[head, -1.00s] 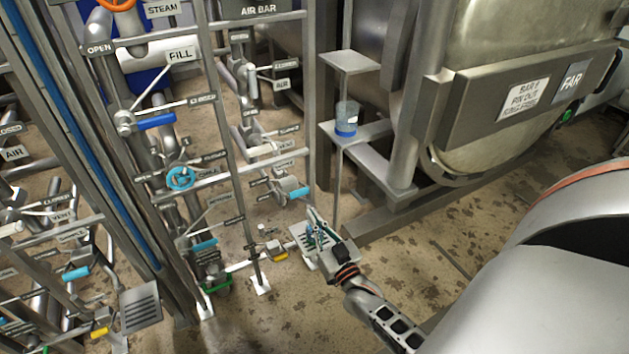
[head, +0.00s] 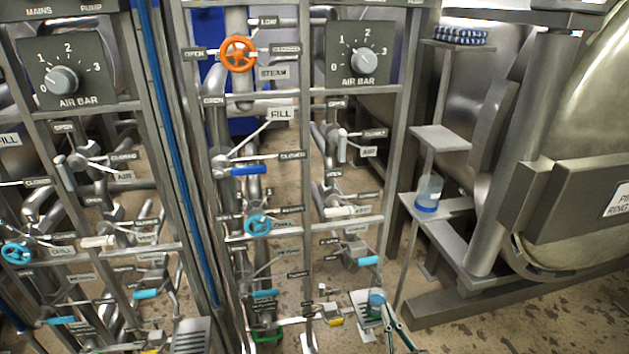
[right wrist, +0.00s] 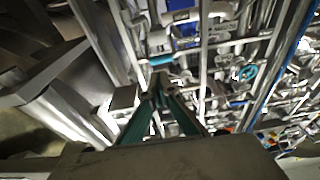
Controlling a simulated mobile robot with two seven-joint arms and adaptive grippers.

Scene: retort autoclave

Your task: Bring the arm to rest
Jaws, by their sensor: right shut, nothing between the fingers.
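My right gripper (head: 388,308) is at the bottom of the head view, right of centre. Its fingers are closed together with nothing between them. They show close to a grey slotted plate (head: 362,296) low on the valve rack, and I cannot tell whether they touch it. In the right wrist view, the gripper's teal fingers (right wrist: 160,82) meet at their tips, with pipes and valves behind. Most of the right arm is below the head picture. My left gripper is not in view.
The valve rack has an orange handwheel (head: 238,54), a blue handwheel (head: 258,224) and an air dial (head: 364,61). A clear container with a blue base (head: 428,194) stands on a shelf (head: 452,207). The retort door (head: 575,215) is at right. Floor (head: 500,318) shows bare at lower right.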

